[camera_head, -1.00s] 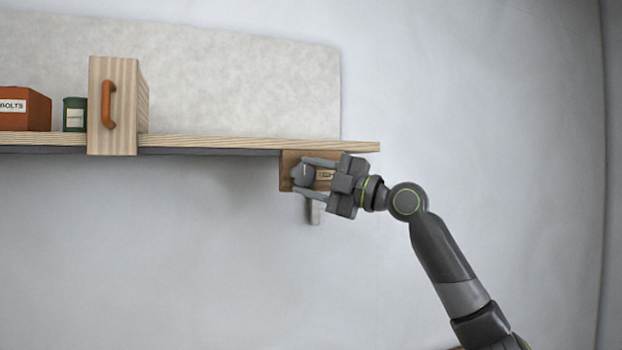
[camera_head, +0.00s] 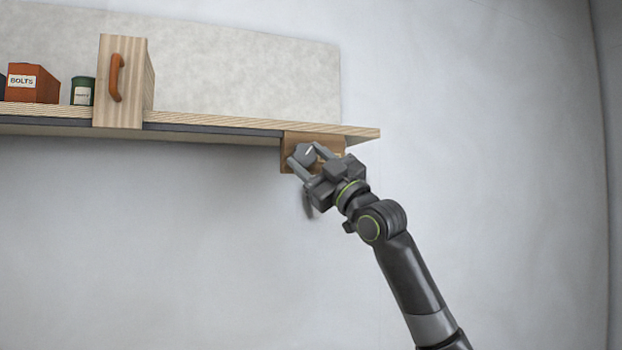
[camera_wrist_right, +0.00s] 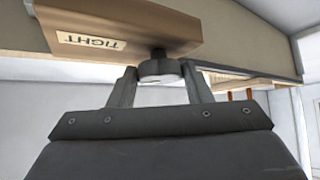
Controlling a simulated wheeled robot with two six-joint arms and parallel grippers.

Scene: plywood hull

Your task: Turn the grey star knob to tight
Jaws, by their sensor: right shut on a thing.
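The grey star knob (camera_head: 305,154) sits on a brown wooden block (camera_head: 289,140) under the right end of the shelf. A white mark shows on the knob's face, tilted up to the right in the head view. My right gripper (camera_head: 306,162) is shut on the knob, one finger on either side. In the right wrist view the knob (camera_wrist_right: 161,70) lies between the fingertips of the gripper (camera_wrist_right: 160,83). A label reading TIGHT (camera_wrist_right: 90,40), upside down there, is on the block (camera_wrist_right: 135,25). My left gripper is not in view.
The wooden shelf (camera_head: 220,123) runs above the block. On it stand an orange BOLTS box (camera_head: 33,84), a green can (camera_head: 82,91) and a wooden panel with an orange handle (camera_head: 116,78). The wall below the shelf is clear.

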